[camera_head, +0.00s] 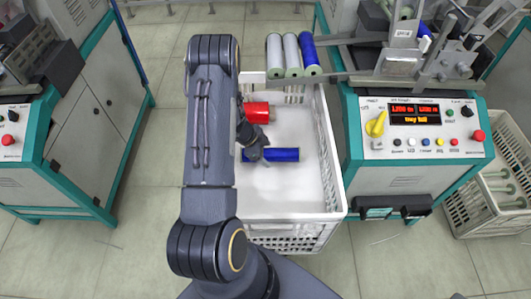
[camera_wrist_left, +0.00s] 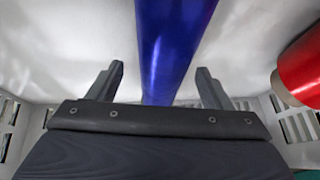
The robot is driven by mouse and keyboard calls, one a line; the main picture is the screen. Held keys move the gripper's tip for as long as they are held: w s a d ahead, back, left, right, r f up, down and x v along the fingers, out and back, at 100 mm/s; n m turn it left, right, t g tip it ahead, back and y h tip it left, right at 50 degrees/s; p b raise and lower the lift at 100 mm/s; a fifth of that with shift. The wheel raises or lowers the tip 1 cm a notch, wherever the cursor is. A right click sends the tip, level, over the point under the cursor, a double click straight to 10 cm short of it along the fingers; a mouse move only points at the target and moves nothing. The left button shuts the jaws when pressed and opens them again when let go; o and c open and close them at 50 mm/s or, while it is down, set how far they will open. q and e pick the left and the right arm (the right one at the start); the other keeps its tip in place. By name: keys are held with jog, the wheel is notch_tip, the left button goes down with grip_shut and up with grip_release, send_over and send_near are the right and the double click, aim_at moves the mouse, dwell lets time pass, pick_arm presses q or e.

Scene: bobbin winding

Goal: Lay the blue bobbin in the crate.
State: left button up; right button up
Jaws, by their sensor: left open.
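A blue bobbin (camera_head: 280,155) lies on its side in the white crate (camera_head: 331,170), and appears to rest on the crate's floor. A red bobbin (camera_head: 257,112) lies behind it in the same crate; its end also shows at the right of the left wrist view (camera_wrist_left: 303,68). My left gripper (camera_head: 256,154) reaches down into the crate at the blue bobbin. In the left wrist view its fingers are spread, with the blue bobbin (camera_wrist_left: 170,45) seen between them; contact cannot be told. My arm hides part of the crate's left side. My right gripper is not in view.
Two pale bobbins (camera_head: 291,55) and another blue bobbin (camera_head: 309,53) sit side by side beyond the crate's far end. A winding machine with a control panel (camera_head: 415,125) stands to the right. Another crate (camera_head: 487,195) is at the far right. The crate's front floor is clear.

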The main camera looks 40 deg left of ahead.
pick_arm(q)
notch_tip(320, 180, up, 4)
jog(key=shift+w+f+p, duration=0.1)
jog(key=shift+p, duration=0.7)
jog(key=s+d+r+p, duration=0.2)
jog(key=s+d+r, duration=0.7)
jog(key=s, duration=0.1)
jog(key=shift+s+d, duration=0.15)
jog(key=shift+s, duration=0.15)
jog(key=shift+r, duration=0.1)
